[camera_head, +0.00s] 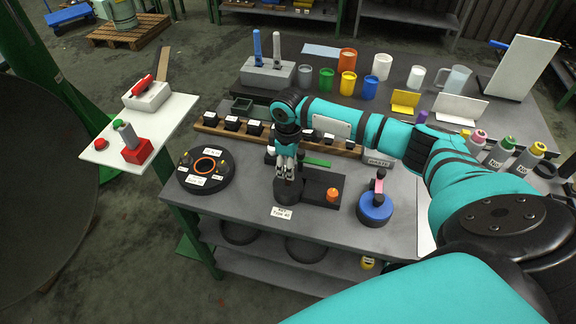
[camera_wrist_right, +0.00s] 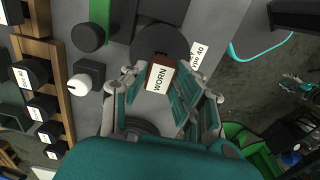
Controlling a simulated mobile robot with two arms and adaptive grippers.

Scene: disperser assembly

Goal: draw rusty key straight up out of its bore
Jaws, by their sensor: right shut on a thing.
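My right gripper (camera_head: 288,168) points down over a dark round holder (camera_head: 288,192) near the front edge of the grey table. In the right wrist view its fingers (camera_wrist_right: 165,95) are closed around the rusty key (camera_wrist_right: 159,60), a brown piece bearing a white "WORN" label. The dark round holder (camera_wrist_right: 160,38) shows just behind the key. The fingers hide the key in the head view. I cannot tell how far it sits in its bore. My left gripper is not in view.
A label reading "Type 40" (camera_head: 282,213) lies in front of the holder. A black disc with an orange ring (camera_head: 205,166) is to the left. A blue round stand (camera_head: 375,208) is to the right. A wooden rack of black blocks (camera_head: 231,131) runs behind.

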